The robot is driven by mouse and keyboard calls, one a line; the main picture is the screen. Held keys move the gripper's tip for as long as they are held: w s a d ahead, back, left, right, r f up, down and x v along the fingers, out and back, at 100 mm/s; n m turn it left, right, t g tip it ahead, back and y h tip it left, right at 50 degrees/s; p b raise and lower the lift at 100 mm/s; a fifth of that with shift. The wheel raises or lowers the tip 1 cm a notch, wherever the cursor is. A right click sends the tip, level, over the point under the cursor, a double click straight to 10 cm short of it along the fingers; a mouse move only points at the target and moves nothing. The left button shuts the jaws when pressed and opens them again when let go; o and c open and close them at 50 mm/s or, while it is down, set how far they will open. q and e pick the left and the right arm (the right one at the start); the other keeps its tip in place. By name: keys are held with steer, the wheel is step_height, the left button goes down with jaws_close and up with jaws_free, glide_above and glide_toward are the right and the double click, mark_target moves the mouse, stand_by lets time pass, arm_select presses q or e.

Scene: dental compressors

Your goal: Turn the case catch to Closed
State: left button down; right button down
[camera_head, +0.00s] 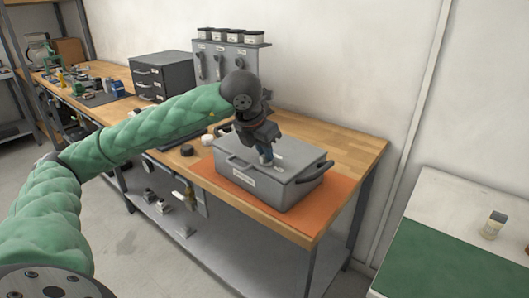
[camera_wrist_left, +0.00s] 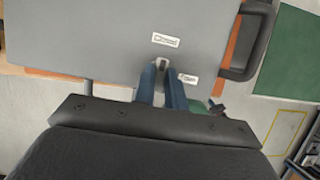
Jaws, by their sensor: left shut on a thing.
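The grey case (camera_head: 272,172) sits lid shut on an orange mat (camera_head: 325,197) at the bench's near right corner. In the left wrist view its flat grey lid (camera_wrist_left: 100,40) fills the upper left. My left gripper (camera_head: 266,158) reaches down onto the lid, and its blue fingers (camera_wrist_left: 163,80) are shut on the small catch (camera_wrist_left: 162,64). Most of the catch is hidden between the fingers. A label reading Closed (camera_wrist_left: 166,40) lies just beyond the fingertips, and a second label (camera_wrist_left: 187,77) lies right of them, its text too blurred to read. My right gripper is out of view.
A dark handle (camera_wrist_left: 253,40) stands out from the case's side. A grey drawer unit (camera_head: 162,76) and a grey panel with several switches (camera_head: 225,60) stand farther back. Small round parts (camera_head: 187,150) lie left of the case. A white table with a green mat (camera_head: 440,262) stands at right.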

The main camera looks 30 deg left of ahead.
arm_select(q)
steer(key=c, duration=1.4)
jaws_free()
steer(key=shift+c, duration=0.2)
steer(key=shift+r, duration=0.15)
